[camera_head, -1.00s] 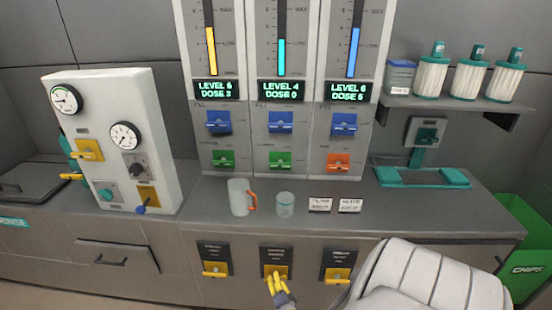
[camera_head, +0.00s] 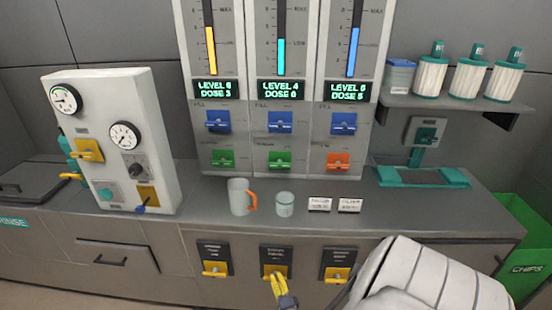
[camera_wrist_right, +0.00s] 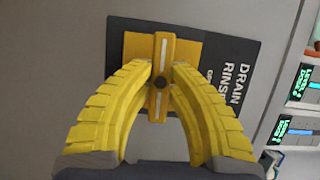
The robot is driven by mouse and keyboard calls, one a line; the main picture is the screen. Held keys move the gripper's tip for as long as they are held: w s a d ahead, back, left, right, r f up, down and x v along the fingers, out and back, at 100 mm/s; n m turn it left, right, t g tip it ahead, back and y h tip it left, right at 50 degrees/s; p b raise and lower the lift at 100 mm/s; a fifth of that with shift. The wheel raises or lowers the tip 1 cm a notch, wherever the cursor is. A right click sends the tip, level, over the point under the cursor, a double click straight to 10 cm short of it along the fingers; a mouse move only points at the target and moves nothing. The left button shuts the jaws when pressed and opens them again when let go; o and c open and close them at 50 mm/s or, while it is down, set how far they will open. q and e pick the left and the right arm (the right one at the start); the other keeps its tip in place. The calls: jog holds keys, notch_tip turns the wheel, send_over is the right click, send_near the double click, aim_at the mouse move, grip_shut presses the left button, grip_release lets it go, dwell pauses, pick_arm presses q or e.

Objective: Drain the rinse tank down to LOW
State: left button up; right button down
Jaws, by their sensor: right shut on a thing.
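The middle drain valve handle (camera_wrist_right: 160,80) is a yellow bar on a yellow plate, beside a dark label reading DRAIN RINSE. In the head view the same valve handle (camera_head: 271,272) is low on the cabinet front. My right gripper (camera_wrist_right: 160,74) is shut on it, with a yellow finger on each side of the bar. The bar lies roughly along the label's text. In the head view my gripper (camera_head: 278,282) covers part of it. The middle gauge (camera_head: 281,57) has a teal column near the LOW mark; its display (camera_head: 281,90) reads LEVEL 4, DOSE 0. My left gripper is not in view.
Similar yellow handles flank it at left (camera_head: 215,269) and right (camera_head: 338,273). A mug (camera_head: 238,197) and a glass jar (camera_head: 284,204) stand on the counter above. A gauge box (camera_head: 115,140) stands at left. My right arm fills the lower right.

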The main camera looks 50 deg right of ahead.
jog(key=c, duration=1.3)
grip_release()
jog(key=v, duration=1.2)
